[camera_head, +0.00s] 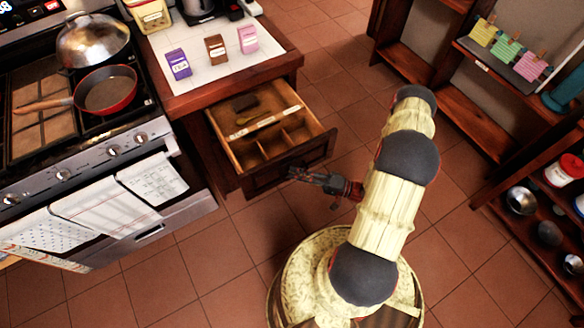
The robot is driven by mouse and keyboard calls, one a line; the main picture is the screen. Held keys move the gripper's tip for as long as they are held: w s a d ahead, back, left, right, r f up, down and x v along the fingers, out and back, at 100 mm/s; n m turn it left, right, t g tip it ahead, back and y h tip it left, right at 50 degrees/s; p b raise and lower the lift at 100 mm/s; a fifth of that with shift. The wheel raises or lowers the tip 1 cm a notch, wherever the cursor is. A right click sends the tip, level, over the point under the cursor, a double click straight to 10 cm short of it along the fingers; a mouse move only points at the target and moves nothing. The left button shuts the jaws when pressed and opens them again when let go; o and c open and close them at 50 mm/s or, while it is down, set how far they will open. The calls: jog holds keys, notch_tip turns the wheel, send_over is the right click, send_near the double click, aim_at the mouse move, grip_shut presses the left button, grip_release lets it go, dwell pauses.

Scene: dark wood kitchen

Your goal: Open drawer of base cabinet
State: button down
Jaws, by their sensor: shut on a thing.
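The base cabinet (205,150) of dark wood stands right of the stove, under a light counter top. Its drawer (322,148) is pulled out, and its divided wooden inside is visible with a few dark and light items in it. My gripper (295,174) is at the outer face of the drawer front, near its middle. It is shut on the drawer's handle, which my fingers largely hide.
The stove (150,128) with a red pan (108,92) stands at the left, towels hanging on its front. Small boxes (216,49) stand on the counter. Shelves (480,118) with pots and jars line the right side.

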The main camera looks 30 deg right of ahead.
jog(key=shift+s+d, duration=0.1)
dwell(0.3)
jog(key=c, duration=2.1)
grip_release()
jog(key=shift+o, duration=0.7)
jog(key=v, duration=1.2)
